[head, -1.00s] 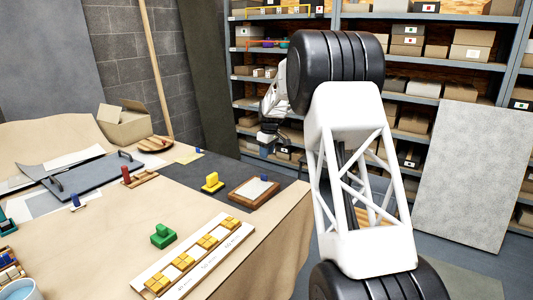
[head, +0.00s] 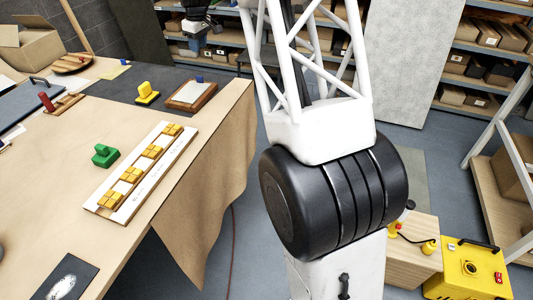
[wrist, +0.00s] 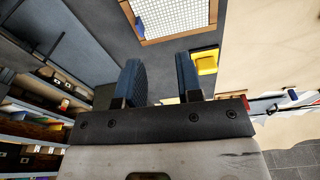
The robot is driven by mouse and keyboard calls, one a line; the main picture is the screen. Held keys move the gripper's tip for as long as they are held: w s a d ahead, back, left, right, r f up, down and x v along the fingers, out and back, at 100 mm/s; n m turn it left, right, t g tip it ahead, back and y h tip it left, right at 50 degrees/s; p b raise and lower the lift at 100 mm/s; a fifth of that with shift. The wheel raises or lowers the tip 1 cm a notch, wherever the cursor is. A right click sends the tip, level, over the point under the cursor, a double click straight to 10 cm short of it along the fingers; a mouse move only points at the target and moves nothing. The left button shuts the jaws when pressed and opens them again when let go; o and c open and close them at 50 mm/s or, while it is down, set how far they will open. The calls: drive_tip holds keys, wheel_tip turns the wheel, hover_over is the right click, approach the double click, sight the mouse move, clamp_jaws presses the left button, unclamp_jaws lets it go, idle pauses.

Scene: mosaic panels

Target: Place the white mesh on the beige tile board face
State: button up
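The white mesh (head: 189,92) lies in a brown wooden frame on the grey mat at the far right of the table, with a small blue piece at its far edge. It also shows in the wrist view (wrist: 170,14), cut by the top edge. My gripper (wrist: 158,78) is open, with two dark blue fingers apart and nothing between them. In the head view my gripper (head: 195,28) hangs at the top, beyond the mesh. A long pale board (head: 147,183) with several groups of yellow tiles lies near the table's right edge; it may be the beige tile board.
A yellow block (head: 147,92) stands left of the mesh, and a green block (head: 105,155) left of the pale board. A red-handled piece (head: 47,101) and a cardboard box (head: 30,42) are farther left. Shelves line the back; a yellow case (head: 468,270) stands at lower right.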

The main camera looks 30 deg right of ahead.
drive_tip(key=s+a+r+m, duration=0.1)
drive_tip(key=s+r, duration=0.2)
drive_tip(key=s, duration=0.8)
drive_tip(key=s+a+r+m, duration=0.15)
drive_tip(key=s+r, duration=0.25)
drive_tip(key=s, duration=0.8)
drive_tip(key=s+r+m, duration=0.2)
drive_tip(key=s+r, duration=0.1)
drive_tip(key=s, duration=0.8)
drive_tip(key=s+f+m, duration=0.1)
drive_tip(key=s+f, duration=0.3)
drive_tip(key=s, duration=1)
drive_tip(key=s+f+m+t+h, duration=0.1)
drive_tip(key=s+f, duration=0.3)
drive_tip(key=s, duration=1.1)
drive_tip(key=shift+a+m, duration=0.4)
drive_tip(key=shift+m, duration=0.35)
